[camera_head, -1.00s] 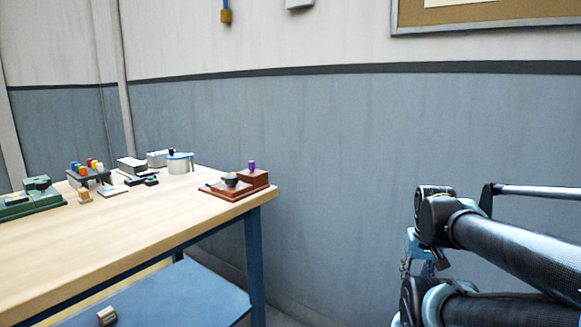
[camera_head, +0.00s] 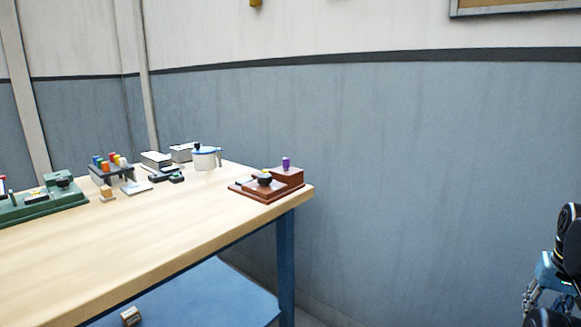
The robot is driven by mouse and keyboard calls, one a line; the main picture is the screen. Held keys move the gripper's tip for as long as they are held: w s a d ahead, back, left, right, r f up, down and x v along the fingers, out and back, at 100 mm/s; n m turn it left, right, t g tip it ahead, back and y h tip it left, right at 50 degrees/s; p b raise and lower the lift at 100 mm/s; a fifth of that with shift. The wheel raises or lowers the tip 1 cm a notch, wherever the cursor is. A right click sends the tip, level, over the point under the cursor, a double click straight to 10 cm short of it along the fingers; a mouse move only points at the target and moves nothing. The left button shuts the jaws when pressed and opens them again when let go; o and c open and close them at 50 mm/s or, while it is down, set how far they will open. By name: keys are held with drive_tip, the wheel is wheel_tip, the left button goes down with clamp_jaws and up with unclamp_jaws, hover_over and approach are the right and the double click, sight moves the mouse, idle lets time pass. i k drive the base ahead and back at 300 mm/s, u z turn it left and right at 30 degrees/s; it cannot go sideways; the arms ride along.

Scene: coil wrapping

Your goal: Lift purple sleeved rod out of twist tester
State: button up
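A small purple piece (camera_head: 286,163) stands upright in a reddish-brown wooden block device (camera_head: 287,179) at the right end of the table. I take them for the purple sleeved rod and the twist tester; only the purple top shows. A dark round knob (camera_head: 264,179) sits on the device's lower front part. My gripper (camera_head: 532,300) shows only in part at the right edge of the picture, well away from the table. Its fingers are too small and cut off to tell whether they are open.
The wooden table (camera_head: 170,231) has a clear front half. Behind are a rack of coloured pieces (camera_head: 112,174), a white pot (camera_head: 206,159), grey boxes (camera_head: 156,160) and a green device (camera_head: 45,203). A blue lower shelf (camera_head: 205,292) holds a small brown piece (camera_head: 130,316).

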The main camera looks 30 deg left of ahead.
sight(286, 161)
drive_tip(key=u, duration=0.05)
drive_tip(key=k, duration=0.95)
drive_tip(key=u, duration=1.1)
drive_tip(key=i, duration=1)
drive_tip(key=z, duration=0.1)
